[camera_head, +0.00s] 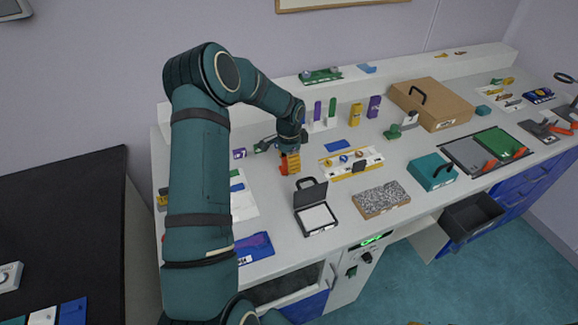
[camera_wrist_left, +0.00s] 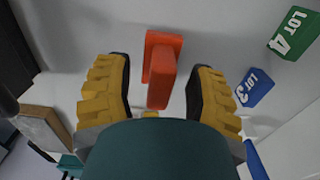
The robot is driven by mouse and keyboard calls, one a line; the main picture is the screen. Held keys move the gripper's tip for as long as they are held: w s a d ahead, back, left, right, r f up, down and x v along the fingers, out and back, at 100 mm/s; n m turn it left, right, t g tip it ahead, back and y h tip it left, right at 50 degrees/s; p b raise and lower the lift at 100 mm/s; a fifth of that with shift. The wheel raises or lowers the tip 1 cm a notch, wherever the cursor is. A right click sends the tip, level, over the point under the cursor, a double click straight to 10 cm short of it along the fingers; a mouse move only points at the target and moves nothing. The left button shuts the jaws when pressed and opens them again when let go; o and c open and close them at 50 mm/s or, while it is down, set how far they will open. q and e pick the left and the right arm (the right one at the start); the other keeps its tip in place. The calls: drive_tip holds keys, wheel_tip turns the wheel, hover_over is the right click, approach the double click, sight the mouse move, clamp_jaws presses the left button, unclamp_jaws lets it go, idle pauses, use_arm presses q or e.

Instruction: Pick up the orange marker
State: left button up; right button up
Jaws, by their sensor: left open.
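The orange marker (camera_wrist_left: 160,70) is a red-orange block-like piece in the left wrist view, with a wider base and a raised part. It sits between the two yellow fingers of my left gripper (camera_wrist_left: 160,95), with a gap to each black finger pad. My left gripper is open and reaches down over the bench. In the head view, the orange marker (camera_head: 291,164) shows as a small orange piece under my left gripper (camera_head: 290,152), partly hidden by it. My right gripper is not in view.
A green LOT 4 block (camera_wrist_left: 293,33) and a blue LOT 3 block (camera_wrist_left: 254,87) lie to the right in the wrist view. An open black case (camera_head: 316,218), a speckled block (camera_head: 381,199) and a white tray (camera_head: 370,160) stand nearby. A brown box (camera_head: 440,105) is further right.

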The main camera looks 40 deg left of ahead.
use_arm(q)
drive_tip(key=shift+f, duration=0.4)
clamp_jaws()
wheel_tip(320, 180, up, 10)
drive_tip(key=shift+r+p, duration=0.1)
drive_tip(key=shift+p, duration=0.45)
idle(0.9)
wheel_tip(320, 180, up, 12)
drive_tip(key=p, duration=0.8)
drive_tip(key=shift+p, duration=0.35)
